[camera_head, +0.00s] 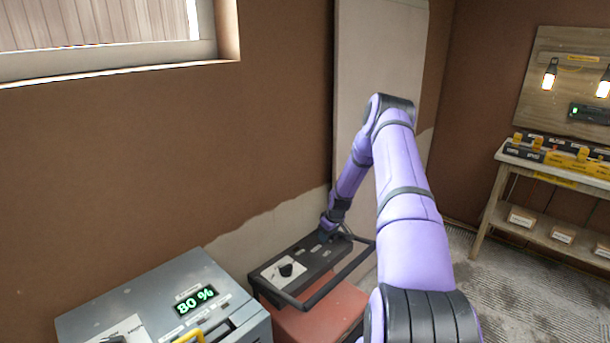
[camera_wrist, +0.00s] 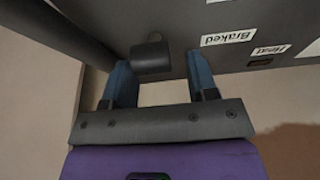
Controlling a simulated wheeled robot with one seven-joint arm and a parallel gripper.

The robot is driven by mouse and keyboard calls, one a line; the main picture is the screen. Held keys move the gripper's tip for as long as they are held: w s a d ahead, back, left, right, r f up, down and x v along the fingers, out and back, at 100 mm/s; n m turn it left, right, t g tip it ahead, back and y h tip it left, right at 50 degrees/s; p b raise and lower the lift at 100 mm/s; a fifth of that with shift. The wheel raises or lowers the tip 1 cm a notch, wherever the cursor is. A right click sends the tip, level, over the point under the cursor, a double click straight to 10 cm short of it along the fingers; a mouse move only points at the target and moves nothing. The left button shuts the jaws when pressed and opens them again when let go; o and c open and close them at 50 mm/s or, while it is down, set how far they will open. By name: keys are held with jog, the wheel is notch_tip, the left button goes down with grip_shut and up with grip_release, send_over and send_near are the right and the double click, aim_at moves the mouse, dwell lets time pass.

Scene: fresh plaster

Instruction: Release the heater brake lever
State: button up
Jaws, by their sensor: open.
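The heater (camera_head: 320,312) is a reddish box with a dark top panel and a black bar handle, low against the wall in the head view. My gripper (camera_wrist: 158,68) is at the far end of that panel, where the arm hides most details. In the wrist view its two blue fingers are apart, one on each side of a dark cylindrical knob, which looks like the brake lever (camera_wrist: 152,57). A gap shows between the knob and the right finger; contact on the left is unclear. A "Braked" label (camera_wrist: 229,37) is right of the knob, and a "Heat" label (camera_wrist: 269,50) lies beyond it.
A black dial (camera_head: 287,270) is on the heater's near panel. The black handle bar (camera_head: 345,272) runs along its right side. A grey machine (camera_head: 150,290) reading 80 % stands at front left. A wooden workbench (camera_head: 545,175) is at right, with open floor between.

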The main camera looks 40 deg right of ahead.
jog(key=g, duration=0.1)
jog(key=w+g, duration=0.1)
jog(key=g, duration=0.1)
jog(key=shift+w+a+f, duration=0.1)
jog(key=shift+w+f, duration=0.1)
jog(key=shift+w, duration=0.05)
jog(key=a+r, duration=0.3)
jog(key=r, duration=0.6)
jog(key=a+r, duration=0.3)
jog(key=r, duration=0.7)
jog(key=a+r+h, duration=0.1)
jog(key=a+r, duration=0.3)
jog(key=r, duration=0.6)
jog(key=shift+w+t, duration=0.3)
jog(key=shift+t, duration=0.1)
jog(key=shift+a+r, duration=0.1)
jog(key=shift+r, duration=0.05)
